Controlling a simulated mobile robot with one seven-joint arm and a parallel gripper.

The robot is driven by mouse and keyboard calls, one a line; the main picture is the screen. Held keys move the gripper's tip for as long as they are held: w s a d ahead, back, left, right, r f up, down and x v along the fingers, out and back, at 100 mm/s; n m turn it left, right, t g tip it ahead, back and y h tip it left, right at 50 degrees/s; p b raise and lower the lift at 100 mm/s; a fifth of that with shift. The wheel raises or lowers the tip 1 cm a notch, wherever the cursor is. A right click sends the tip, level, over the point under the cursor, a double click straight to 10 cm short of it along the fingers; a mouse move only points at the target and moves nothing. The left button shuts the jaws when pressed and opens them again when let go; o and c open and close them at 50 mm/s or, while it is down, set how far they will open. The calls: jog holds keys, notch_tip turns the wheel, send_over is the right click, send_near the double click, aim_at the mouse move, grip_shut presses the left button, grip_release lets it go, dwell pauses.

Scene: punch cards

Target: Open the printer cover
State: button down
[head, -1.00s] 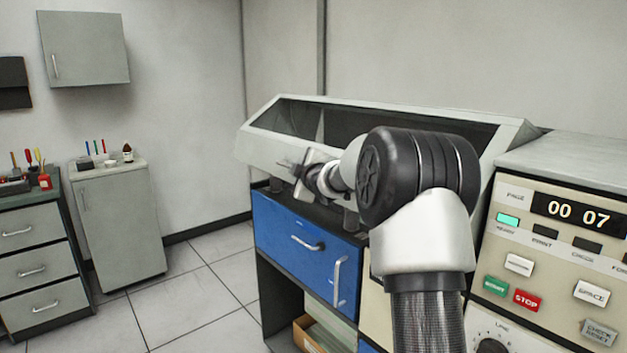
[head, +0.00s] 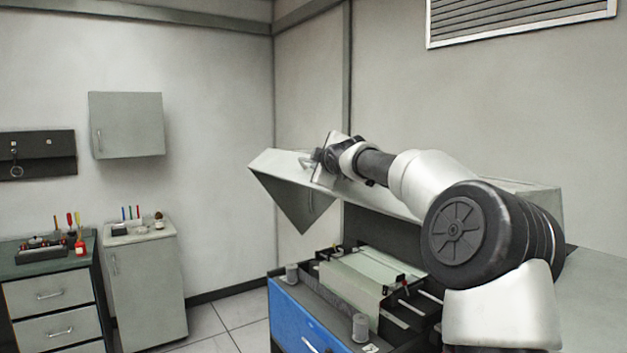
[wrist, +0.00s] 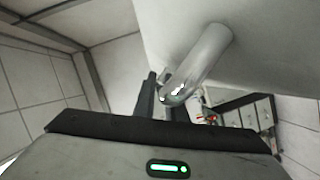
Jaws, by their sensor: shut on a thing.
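The printer cover (head: 283,163) is a light grey hood, raised and tilted well above the printer body (head: 290,315). The paper and mechanism (head: 365,275) beneath it are exposed. My gripper (head: 322,160) is at the cover's front edge, towards its left end. In the wrist view the cover's grey bar handle (wrist: 203,60) runs down to between my gripper's dark fingers (wrist: 160,100), which are shut on it. In the head view my gripper and wrist hide the handle.
My arm reaches across the printer's right part and hides some of it. A grey cabinet (head: 147,285) and a drawer unit (head: 52,310) with tools on top stand at the left. A wall cabinet (head: 127,125) hangs above. Open floor (head: 215,325) lies between.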

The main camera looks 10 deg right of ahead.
jog(key=shift+w+d+r, duration=0.2)
jog(key=shift+d+r, duration=0.35)
jog(key=shift+r, duration=0.3)
jog(key=shift+w+d+r, duration=0.15)
jog(key=shift+d+r, duration=0.35)
jog(key=shift+r, duration=0.35)
jog(key=c, duration=1.8)
grip_release()
jog(key=shift+a, duration=0.1)
jog(key=shift+s+r+b, duration=0.5)
jog(key=shift+s+b, duration=0.5)
jog(key=shift+s, duration=1.9)
jog(key=shift+s+r+b, duration=0.5)
jog(key=shift+s+b, duration=0.45)
jog(key=shift+s, duration=1.9)
jog(key=shift+s+r+b, duration=0.5)
jog(key=shift+s+b, duration=0.5)
jog(key=shift+s, duration=1.9)
